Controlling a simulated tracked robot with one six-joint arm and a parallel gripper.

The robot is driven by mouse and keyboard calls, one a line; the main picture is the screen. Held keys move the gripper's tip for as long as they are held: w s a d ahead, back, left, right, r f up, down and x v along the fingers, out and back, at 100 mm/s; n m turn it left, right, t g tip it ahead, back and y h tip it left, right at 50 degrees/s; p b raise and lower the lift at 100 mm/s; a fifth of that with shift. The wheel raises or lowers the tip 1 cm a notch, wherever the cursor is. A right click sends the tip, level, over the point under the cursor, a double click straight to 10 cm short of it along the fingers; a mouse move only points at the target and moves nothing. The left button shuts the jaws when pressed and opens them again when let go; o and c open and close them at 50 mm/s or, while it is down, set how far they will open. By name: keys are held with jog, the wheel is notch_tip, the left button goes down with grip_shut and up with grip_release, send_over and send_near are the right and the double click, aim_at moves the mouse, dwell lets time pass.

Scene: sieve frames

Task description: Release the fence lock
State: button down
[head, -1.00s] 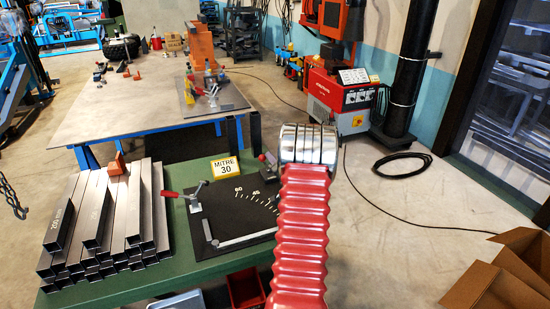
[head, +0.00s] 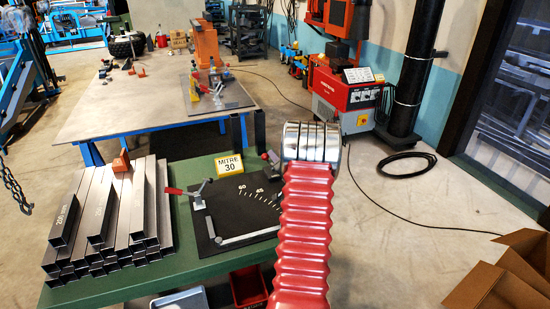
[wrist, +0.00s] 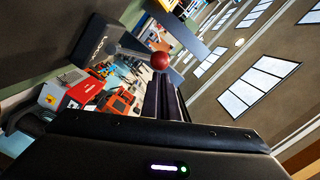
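A grey lever with a red ball knob (wrist: 159,61) stands out from a dark block in the wrist view, just beyond my gripper (wrist: 166,94). I take this lever to be the fence lock. The gripper's dark fingers show below the knob, and no clear contact with it shows. Their gap is too dark to judge. In the head view, the black mitre plate (head: 232,205) lies on the green bench with a pale fence bar (head: 247,238) across it. A small red-tipped lever (head: 267,157) stands at its back edge. My red arm hides the plate's right side.
Stacked steel tubes (head: 103,220) fill the bench's left side. A red-handled clamp (head: 198,195) stands on the plate's left edge. A yellow MITRE 30 sign (head: 229,164) stands behind the plate. Open floor lies to the right, with cardboard boxes (head: 500,285) at lower right.

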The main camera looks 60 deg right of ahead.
jog(key=s+a+r, duration=0.2)
jog(key=s+a, duration=0.1)
jog(key=s, duration=0.7)
jog(key=shift+s+a+r, duration=0.2)
jog(key=shift+s, duration=0.2)
dwell(0.4)
